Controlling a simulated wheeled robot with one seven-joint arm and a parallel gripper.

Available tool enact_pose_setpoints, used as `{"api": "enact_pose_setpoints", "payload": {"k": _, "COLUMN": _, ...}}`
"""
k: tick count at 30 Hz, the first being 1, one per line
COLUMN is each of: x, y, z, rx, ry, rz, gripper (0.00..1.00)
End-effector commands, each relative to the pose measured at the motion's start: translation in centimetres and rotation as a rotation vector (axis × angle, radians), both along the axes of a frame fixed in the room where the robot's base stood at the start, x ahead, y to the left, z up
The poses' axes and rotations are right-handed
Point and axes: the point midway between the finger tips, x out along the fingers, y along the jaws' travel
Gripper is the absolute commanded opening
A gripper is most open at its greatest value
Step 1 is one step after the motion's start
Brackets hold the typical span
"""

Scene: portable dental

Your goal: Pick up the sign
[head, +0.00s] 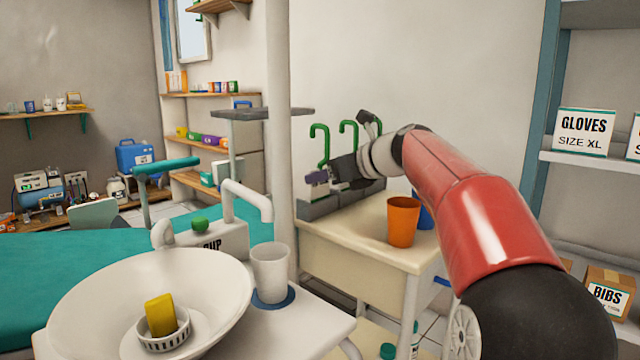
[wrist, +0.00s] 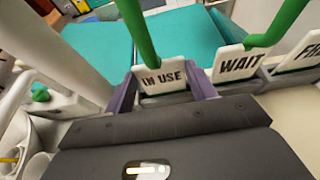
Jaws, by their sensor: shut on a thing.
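A white sign reading "IN USE" (wrist: 163,78) with a green hooked handle (head: 319,143) is at the left end of a row of signs over grey holders. My gripper (head: 322,178) reaches it from the right. In the wrist view the purple fingers of my gripper (wrist: 162,90) stand at the sign's left and right edges, shut on it. The sign looks upright; its lower edge is at the grey holder, and I cannot tell whether it still sits in it. A "WAIT" sign (wrist: 238,64) and a partly cut-off sign (wrist: 304,52) stand beside it to the right.
The signs stand on a cream cabinet (head: 345,243) with an orange cup (head: 402,222) and a blue cup behind it. A pale pole (head: 281,120) rises just left of the signs. A basin (head: 90,300) and white cup (head: 270,268) are in front.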

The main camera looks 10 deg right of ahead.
Motion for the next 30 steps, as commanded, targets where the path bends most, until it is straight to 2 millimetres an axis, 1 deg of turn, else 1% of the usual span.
{"api": "enact_pose_setpoints", "payload": {"k": 8, "x": 0.0, "y": 0.0, "z": 0.3, "rx": 0.000, "ry": -0.001, "rz": 0.000, "gripper": 0.33}}
{"api": "enact_pose_setpoints", "payload": {"k": 11, "x": 0.0, "y": 0.0, "z": 1.0, "rx": 0.000, "ry": -0.002, "rz": -0.001, "gripper": 0.33}}
{"api": "enact_pose_setpoints", "payload": {"k": 14, "x": 0.0, "y": 0.0, "z": 2.2, "rx": 0.000, "ry": -0.003, "rz": 0.001, "gripper": 0.33}}
{"api": "enact_pose_setpoints", "payload": {"k": 17, "x": 0.0, "y": 0.0, "z": 4.0, "rx": -0.001, "ry": -0.003, "rz": 0.000, "gripper": 0.33}}
{"api": "enact_pose_setpoints", "payload": {"k": 20, "x": 0.0, "y": 0.0, "z": 6.3, "rx": -0.002, "ry": -0.004, "rz": 0.002, "gripper": 0.33}}
{"api": "enact_pose_setpoints", "payload": {"k": 30, "x": 0.0, "y": 0.1, "z": 15.5, "rx": -0.001, "ry": -0.003, "rz": 0.002, "gripper": 0.33}}
